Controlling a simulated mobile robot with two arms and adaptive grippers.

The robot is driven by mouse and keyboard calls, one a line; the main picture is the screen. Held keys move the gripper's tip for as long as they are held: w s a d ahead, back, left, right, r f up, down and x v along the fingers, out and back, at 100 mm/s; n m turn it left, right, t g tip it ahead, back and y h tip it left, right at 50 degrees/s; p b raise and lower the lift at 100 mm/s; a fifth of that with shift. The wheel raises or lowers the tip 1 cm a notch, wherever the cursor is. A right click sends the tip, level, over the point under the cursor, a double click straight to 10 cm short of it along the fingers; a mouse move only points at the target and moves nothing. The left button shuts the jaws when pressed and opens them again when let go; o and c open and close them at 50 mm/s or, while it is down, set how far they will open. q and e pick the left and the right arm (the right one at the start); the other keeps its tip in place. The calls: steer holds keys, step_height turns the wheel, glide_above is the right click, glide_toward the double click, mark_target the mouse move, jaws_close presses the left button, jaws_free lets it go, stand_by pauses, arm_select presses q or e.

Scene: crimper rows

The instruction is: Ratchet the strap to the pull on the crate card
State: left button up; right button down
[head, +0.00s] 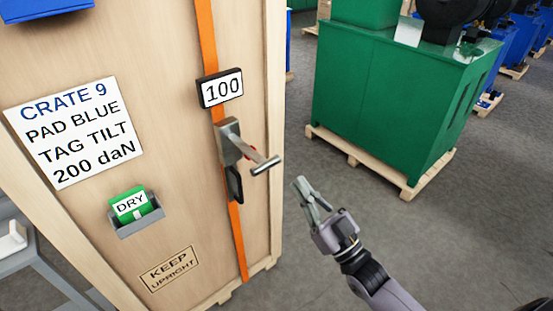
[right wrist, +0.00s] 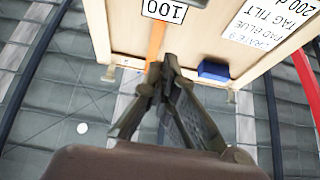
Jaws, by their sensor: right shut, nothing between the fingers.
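The wooden crate (head: 180,60) stands at the left of the head view. Its card (head: 66,130) reads CRATE 9, PAD BLUE, TAG TILT, 200 daN. An orange strap (head: 208,38) runs down the crate's face. A display (head: 221,89) on it reads 100; it shows upside down in the right wrist view (right wrist: 164,11). Below it is the metal ratchet (head: 229,142), its handle (head: 262,165) sticking out to the right. My right gripper (head: 301,187) is shut and empty, right of the handle and apart from it in the picture. My left gripper is out of view.
A green DRY tag (head: 129,204) sits in a grey holder (head: 141,223) on the crate. A blue pad (head: 42,9) is near the crate's top. A green machine (head: 390,100) stands on a pallet (head: 385,172) behind right. Grey floor lies between.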

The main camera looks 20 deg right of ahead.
step_height(320, 180, up, 5)
steer(key=p, duration=0.5)
glide_above(275, 163)
steer(key=s, duration=0.3)
steer(key=shift+w+a+f, duration=0.15)
steer(key=shift+a+f, duration=0.05)
steer(key=shift+f, duration=0.45)
steer(key=shift+w+a+f, duration=0.1)
steer(key=shift+a+f, duration=0.05)
steer(key=shift+f, duration=1.3)
